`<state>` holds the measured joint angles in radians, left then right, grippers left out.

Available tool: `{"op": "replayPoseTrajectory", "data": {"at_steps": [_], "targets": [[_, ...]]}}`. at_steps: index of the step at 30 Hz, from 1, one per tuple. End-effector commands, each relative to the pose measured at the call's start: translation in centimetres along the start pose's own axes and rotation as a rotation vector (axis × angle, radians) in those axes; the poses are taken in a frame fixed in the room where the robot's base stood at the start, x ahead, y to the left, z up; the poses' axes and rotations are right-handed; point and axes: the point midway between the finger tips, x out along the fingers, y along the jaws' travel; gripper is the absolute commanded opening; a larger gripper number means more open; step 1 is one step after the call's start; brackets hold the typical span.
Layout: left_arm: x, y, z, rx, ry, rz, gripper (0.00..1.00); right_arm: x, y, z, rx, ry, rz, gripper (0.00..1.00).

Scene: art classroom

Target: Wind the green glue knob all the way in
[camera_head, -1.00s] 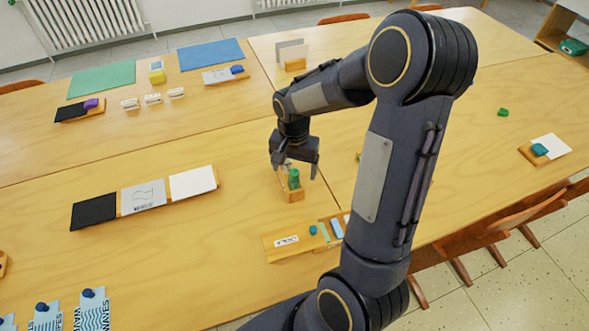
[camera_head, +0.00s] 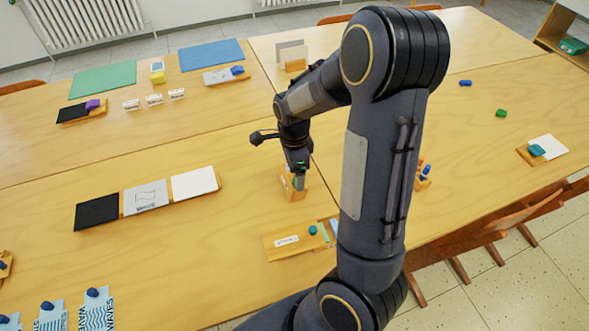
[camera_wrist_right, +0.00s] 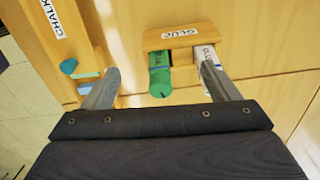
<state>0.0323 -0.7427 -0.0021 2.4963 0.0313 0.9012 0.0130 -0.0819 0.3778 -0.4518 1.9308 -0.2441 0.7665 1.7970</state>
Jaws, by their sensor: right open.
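The green glue knob (camera_wrist_right: 160,76) sticks out of a wooden holder labelled GLUE (camera_wrist_right: 182,37) in the right wrist view. A dark line marks its end. My right gripper (camera_wrist_right: 160,88) is open, with one finger on each side of the knob and visible gaps to both. In the head view the right gripper (camera_head: 299,176) is over the wooden glue holder (camera_head: 293,194) and hides most of the knob. A white printed piece (camera_wrist_right: 207,56) sits beside the knob, close to the right-hand finger. My left gripper is not in view.
Black, drawn and white cards (camera_head: 146,197) lie left. Table between is clear.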

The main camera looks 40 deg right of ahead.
Motion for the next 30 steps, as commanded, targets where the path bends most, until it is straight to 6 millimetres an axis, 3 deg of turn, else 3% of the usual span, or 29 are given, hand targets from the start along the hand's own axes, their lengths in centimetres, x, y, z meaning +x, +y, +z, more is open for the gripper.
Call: {"op": "replayPoseTrajectory", "data": {"at_steps": [30], "targets": [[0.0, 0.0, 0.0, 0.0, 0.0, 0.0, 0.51, 0.0, 0.1, -1.6, -0.003, 0.0, 0.0, 0.82]]}}
